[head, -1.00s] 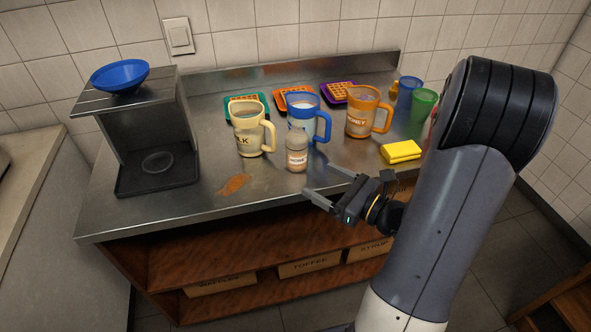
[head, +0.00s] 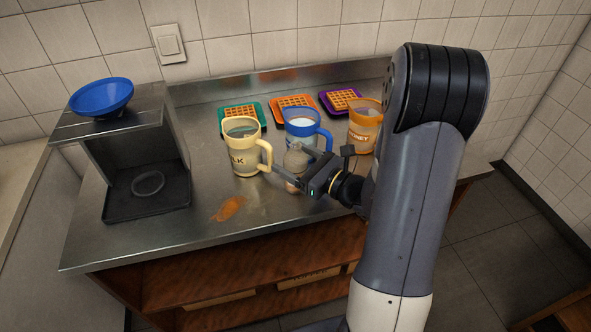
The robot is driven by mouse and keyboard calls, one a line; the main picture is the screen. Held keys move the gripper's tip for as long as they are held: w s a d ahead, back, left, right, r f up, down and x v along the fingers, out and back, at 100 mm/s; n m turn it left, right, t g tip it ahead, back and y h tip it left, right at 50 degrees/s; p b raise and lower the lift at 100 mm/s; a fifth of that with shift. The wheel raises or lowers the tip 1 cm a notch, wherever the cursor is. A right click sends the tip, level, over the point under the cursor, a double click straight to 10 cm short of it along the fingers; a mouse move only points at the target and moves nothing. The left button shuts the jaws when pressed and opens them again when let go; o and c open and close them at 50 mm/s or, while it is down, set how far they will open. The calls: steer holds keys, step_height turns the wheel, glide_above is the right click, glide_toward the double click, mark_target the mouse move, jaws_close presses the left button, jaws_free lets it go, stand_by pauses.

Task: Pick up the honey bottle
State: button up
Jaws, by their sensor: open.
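The honey bottle (head: 295,160), a small, pale, translucent bottle, stands on the steel counter in front of a blue mug. Its lower half and label are partly hidden by my gripper. My gripper (head: 287,158) is open and low over the counter. Its two fingers reach left, one on the near side of the bottle and one on the far side, so the bottle appears to be between them. I cannot tell whether either finger touches it. An orange mug (head: 362,138) with a honey label stands behind my gripper to the right.
A cream milk mug (head: 242,158) stands just left of the bottle, and the blue mug (head: 300,125) close behind it. Waffles on green (head: 262,122), orange and purple trays line the back. A brown spill (head: 229,208) lies front left, near a black dispenser stand (head: 120,208) with a blue bowl (head: 102,98).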

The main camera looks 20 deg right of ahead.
steer(key=shift+x, duration=0.9)
steer(key=c, duration=1.2)
